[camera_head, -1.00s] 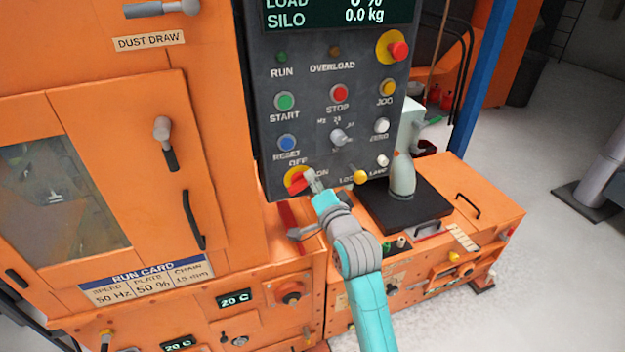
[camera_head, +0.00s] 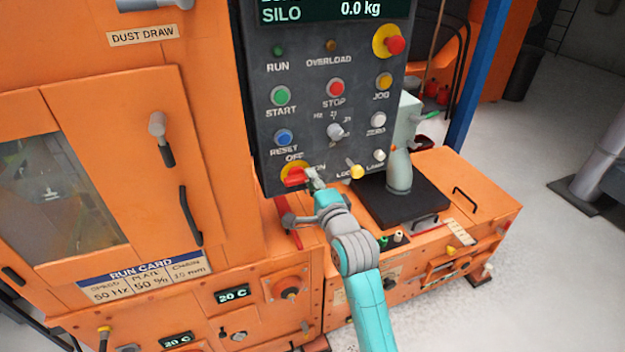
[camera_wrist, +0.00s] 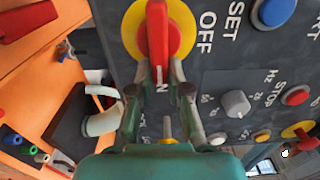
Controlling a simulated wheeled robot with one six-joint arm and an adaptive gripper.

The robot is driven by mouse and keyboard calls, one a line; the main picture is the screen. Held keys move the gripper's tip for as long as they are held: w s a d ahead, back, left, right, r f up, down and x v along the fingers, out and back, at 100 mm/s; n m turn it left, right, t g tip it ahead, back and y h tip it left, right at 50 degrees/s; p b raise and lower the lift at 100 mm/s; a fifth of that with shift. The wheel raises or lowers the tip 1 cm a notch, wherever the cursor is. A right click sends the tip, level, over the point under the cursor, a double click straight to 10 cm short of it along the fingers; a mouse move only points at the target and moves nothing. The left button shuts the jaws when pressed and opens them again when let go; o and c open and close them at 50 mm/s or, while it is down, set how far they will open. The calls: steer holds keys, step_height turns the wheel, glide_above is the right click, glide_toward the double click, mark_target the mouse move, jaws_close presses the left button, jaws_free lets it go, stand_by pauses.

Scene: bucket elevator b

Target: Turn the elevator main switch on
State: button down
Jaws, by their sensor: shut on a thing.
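The main switch (camera_head: 296,177) is a red handle on a yellow disc at the bottom left of the dark control panel. In the head view the handle lies nearly level, with its right end toward the ON mark; OFF is printed above the disc. In the wrist view the red handle (camera_wrist: 158,32) stands upright in the picture, in line with my gripper, with OFF to its right. My gripper (camera_head: 312,178) is shut on the handle's near end, with a finger on each side. The fingers partly hide the ON label.
The control panel (camera_head: 300,110) also carries START (camera_head: 280,95), STOP (camera_head: 335,88) and RESET (camera_head: 284,137) buttons and a grey dial (camera_head: 336,131). A yellow-tipped lever (camera_head: 356,171) sticks out just right of my gripper. The orange cabinet (camera_head: 225,180) is left and below.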

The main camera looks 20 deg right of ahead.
steer(key=shift+w+r, duration=0.1)
steer(key=c, duration=1.1)
jaws_free()
steer(key=s, duration=1.2)
